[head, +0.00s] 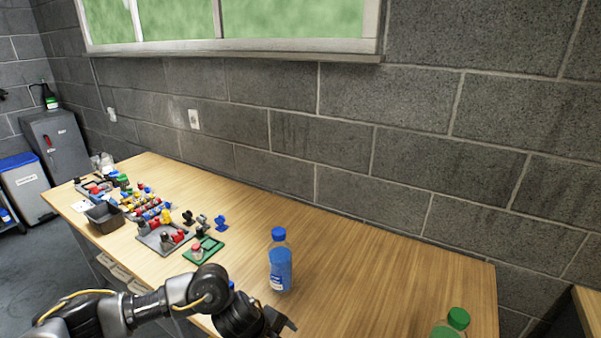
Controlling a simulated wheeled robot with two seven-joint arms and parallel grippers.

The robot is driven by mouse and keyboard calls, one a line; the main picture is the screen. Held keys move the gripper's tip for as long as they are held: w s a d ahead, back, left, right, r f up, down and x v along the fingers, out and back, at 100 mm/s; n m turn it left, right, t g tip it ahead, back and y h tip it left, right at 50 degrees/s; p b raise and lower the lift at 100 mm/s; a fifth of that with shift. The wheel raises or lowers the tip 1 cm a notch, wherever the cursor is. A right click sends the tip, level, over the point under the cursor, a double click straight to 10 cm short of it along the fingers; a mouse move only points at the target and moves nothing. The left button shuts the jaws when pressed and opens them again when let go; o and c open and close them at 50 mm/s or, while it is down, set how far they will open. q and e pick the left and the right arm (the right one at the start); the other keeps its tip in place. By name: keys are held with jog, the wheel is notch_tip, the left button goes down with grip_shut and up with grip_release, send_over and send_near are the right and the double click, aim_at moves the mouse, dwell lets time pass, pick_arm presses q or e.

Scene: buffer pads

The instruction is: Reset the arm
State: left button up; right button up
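My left arm comes in from the lower left and reaches over the front edge of the wooden table (370,260). Its gripper (285,325) is at the bottom of the head view, in front of the blue bottle. It is dark and partly cut off by the frame, and I cannot tell whether its fingers are apart. My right gripper is not in view. A blue bottle (280,265) with a blue cap stands upright on the table, behind my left gripper and apart from it.
A green-capped bottle (455,322) stands at the lower right, cut off by the frame. A green pad (204,250), a grey tray (160,240) and several small coloured parts cover the table's left end. A dark bin (104,216) sits there too. The table's right part is mostly clear.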

pick_arm(q)
jog(key=s+d+h, duration=0.1)
jog(key=d, duration=0.1)
jog(key=s+d+r+n+t+h, duration=0.1)
jog(key=s+d, duration=0.1)
jog(key=d, duration=0.1)
jog(key=s+d+n+h, duration=0.1)
jog(key=d, duration=0.2)
jog(key=shift+s+r, duration=0.25)
jog(key=s+a+f+n+y, duration=0.2)
jog(key=s+a+n+y, duration=0.2)
jog(key=s+a+n, duration=0.8)
jog(key=s+a+f+n+y, duration=0.25)
jog(key=s+a+n, duration=0.6)
jog(key=a, duration=0.65)
notch_tip(320, 180, down, 27)
jog(key=s+g, duration=0.1)
jog(key=s, duration=0.1)
jog(key=s+a+f+g+y, duration=0.1)
jog(key=s+a+f, duration=0.2)
jog(key=s+f, duration=1.1)
jog(key=shift+s+f, duration=0.4)
jog(key=shift+s, duration=0.65)
